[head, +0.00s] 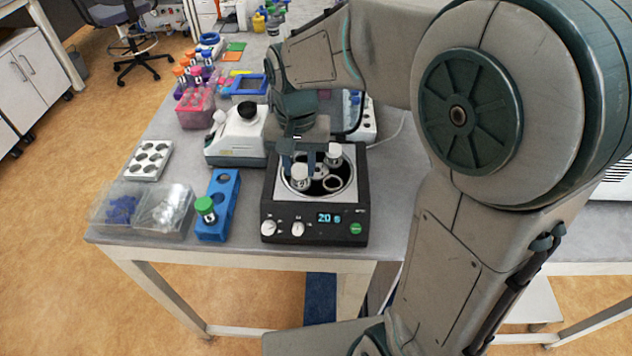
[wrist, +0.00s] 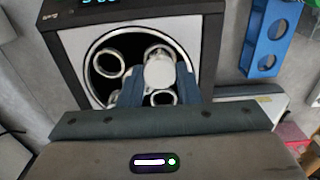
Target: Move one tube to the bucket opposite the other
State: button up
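The black centrifuge (head: 267,222) stands open near the table's front edge; in the wrist view its housing (wrist: 62,60) surrounds the rotor. One white-capped tube (head: 300,178) is at the rotor's front left. Another white-capped tube (head: 334,155) is at the back right. An empty ring-shaped bucket (head: 333,184) shows at the front right; it also shows in the wrist view (wrist: 108,64). My gripper (head: 299,164) points down at the front-left tube. In the wrist view its fingers (wrist: 159,86) flank the white cap (wrist: 160,71) closely and appear shut on it. Another bucket rim (wrist: 163,99) shows between the fingers.
A blue rack (head: 216,222) with a green-capped tube (head: 205,208) stands left of the centrifuge. Clear bins (head: 140,210), a white well block (head: 150,160), a white instrument (head: 236,140) and a pink rack (head: 195,110) lie farther left and behind.

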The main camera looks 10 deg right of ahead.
jog(key=o, duration=0.5)
jog(key=shift+r, duration=0.15)
notch_tip(320, 180, up, 14)
jog(key=s+d+f+t, duration=0.1)
jog(key=s+d+f, duration=0.2)
jog(key=s+f, duration=0.1)
jog(key=s+d+f+n+t, duration=0.1)
jog(key=s+d+f, duration=0.3)
jog(key=s+d+f+n+t, duration=0.1)
jog(key=s+d+f, duration=0.3)
jog(key=shift+s+f, duration=0.15)
jog(key=shift+s, duration=0.15)
